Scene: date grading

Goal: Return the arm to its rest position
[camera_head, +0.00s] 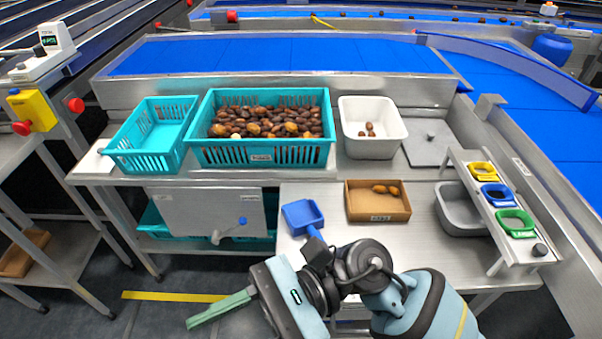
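My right arm comes in from the bottom right and reaches left across the front of the bench. Its gripper (190,323) is at the lower left of the arm, over the floor in front of the bench. The green fingers point left and lie together as one narrow strip, with nothing seen between them. They are apart from every object. My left arm and gripper are not in view.
A blue scoop (302,214) lies behind my arm, its handle partly hidden. A cardboard box (378,213) holds dates. Behind stand a teal crate (260,155) of dates and a white bin (373,148). A grey tub (462,222) and colored rings (490,195) are right.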

